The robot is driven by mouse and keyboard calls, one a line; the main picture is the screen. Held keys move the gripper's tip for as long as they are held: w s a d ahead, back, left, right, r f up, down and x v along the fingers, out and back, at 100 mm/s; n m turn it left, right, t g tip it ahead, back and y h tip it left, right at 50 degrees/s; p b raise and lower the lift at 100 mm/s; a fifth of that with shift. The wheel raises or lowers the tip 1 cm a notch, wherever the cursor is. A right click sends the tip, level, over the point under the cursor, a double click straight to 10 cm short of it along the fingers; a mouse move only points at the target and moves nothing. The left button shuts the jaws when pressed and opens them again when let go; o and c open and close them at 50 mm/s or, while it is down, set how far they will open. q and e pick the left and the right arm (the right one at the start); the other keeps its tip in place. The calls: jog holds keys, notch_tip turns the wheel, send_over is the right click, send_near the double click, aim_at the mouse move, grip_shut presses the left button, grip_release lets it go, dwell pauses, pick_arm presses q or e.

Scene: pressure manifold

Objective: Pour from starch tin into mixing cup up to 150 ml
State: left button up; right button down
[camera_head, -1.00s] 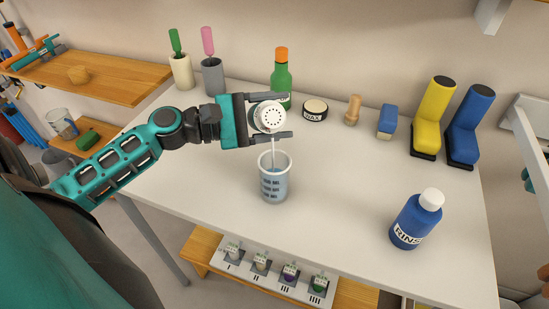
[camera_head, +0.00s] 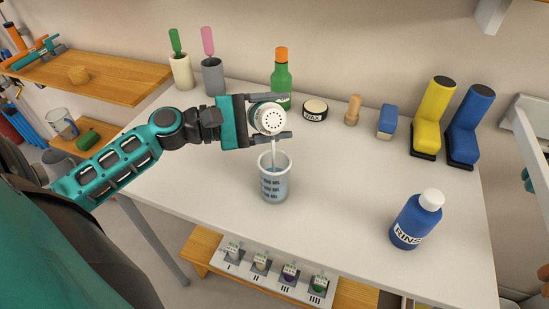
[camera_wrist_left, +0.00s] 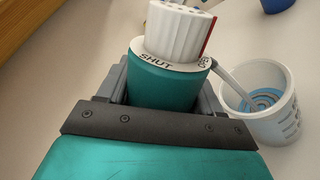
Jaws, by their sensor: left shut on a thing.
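My left gripper (camera_head: 287,115) is shut on the starch tin (camera_head: 270,118), held tilted above the mixing cup with its white, holed top facing the head camera. In the left wrist view the tin (camera_wrist_left: 165,85) is teal, with a white ring lettered SHUT and a ribbed white cap. A pale stream runs from the tin down into the mixing cup (camera_head: 273,186). The clear cup stands upright on the table with dark marks and bluish contents; the level against the marks is too small to read. The cup also shows in the left wrist view (camera_wrist_left: 283,125). My right gripper is not seen.
A blue RINSE bottle (camera_head: 416,220) stands right on the white table (camera_head: 340,210). Along the back are a green bottle (camera_head: 281,80), a wax tin (camera_head: 315,110), a blue block (camera_head: 387,121) and yellow (camera_head: 433,115) and blue (camera_head: 470,125) upright objects. The table around the cup is clear.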

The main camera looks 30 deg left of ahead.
pick_arm(q)
jog(key=shift+r+m, duration=0.1)
jog(key=shift+m, duration=0.2)
dwell(0.5)
jog(key=shift+r+m+b, duration=0.35)
jog(key=shift+m+b, duration=0.3)
jog(key=shift+m, duration=0.15)
dwell(1.8)
